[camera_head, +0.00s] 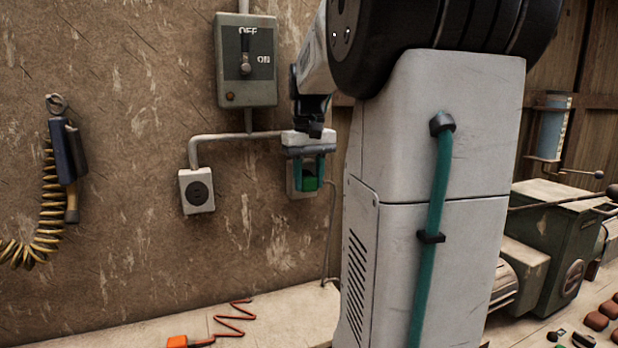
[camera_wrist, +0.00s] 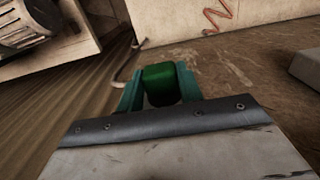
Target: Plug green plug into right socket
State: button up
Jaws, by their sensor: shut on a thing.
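The green plug (camera_head: 309,183) is between the two teal fingers of my gripper (camera_head: 306,170), which is shut on it. It also shows as a green block in the wrist view (camera_wrist: 160,84), between the fingers. The right socket (camera_head: 292,180) is a pale wall box, partly hidden behind my gripper and the plug. The plug is in front of this socket in the head view; I cannot tell whether it touches it or is inserted. The left socket (camera_head: 197,191) on the wall is empty.
A grey switch box (camera_head: 246,60) marked OFF and ON is above the sockets, with a conduit (camera_head: 235,136) below. An orange plug (camera_head: 178,341) with a coiled cord lies at the bottom. A coiled yellow hose (camera_head: 47,215) hangs at left. A green machine (camera_head: 560,225) stands at right.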

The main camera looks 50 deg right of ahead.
jog(key=shift+w+d, duration=0.2)
jog(key=shift+w, duration=0.15)
dwell(0.4)
jog(key=o, duration=1.1)
jog(key=shift+c, duration=0.2)
notch_tip(320, 180, up, 8)
jog(key=shift+f, duration=0.1)
